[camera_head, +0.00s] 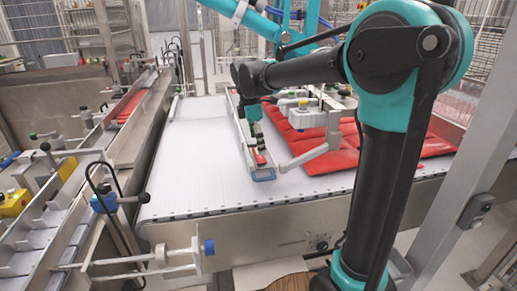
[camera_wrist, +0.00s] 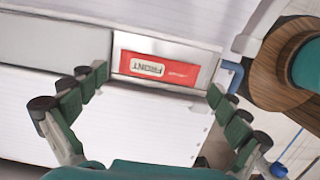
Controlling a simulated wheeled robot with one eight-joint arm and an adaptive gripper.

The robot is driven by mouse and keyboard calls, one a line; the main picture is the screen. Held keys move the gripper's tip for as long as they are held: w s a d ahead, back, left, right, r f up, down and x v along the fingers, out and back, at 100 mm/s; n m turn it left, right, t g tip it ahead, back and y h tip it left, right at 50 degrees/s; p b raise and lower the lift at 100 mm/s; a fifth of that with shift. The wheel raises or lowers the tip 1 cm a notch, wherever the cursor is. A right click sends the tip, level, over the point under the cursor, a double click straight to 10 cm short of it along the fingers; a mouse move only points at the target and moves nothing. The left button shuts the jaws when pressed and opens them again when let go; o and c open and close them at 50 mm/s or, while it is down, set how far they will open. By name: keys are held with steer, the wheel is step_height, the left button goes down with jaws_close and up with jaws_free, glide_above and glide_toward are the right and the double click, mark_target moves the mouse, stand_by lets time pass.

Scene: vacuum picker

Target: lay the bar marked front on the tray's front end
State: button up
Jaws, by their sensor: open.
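The red bar marked FRONT (camera_wrist: 165,68) lies flat at one end of the long metal tray (camera_wrist: 55,38), beside the tray's blue end piece (camera_wrist: 232,75). Its label reads upside down in the wrist view. It is a small red patch (camera_head: 261,158) in the head view, near the tray's blue near end (camera_head: 264,175). My gripper (camera_wrist: 157,84) is open, with green fingertips apart on either side of the bar and nothing held between them. The tray stretch left of the bar looks bare grey in the wrist view. In the head view my gripper (camera_head: 256,138) hangs over the tray.
Red packs (camera_head: 325,155) lie on the white belt (camera_head: 190,150) right of the tray, with a grey bracket (camera_head: 312,150) between. The belt left of the tray is clear. A side conveyor with red pieces (camera_head: 131,107) runs at the left. A round wooden top (camera_wrist: 285,65) shows at the right.

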mark_target(253, 156)
step_height(253, 156, up, 10)
steer(key=a, duration=0.1)
steer(key=shift+s+a, duration=0.2)
steer(key=shift+a, duration=0.05)
stand_by(0.9)
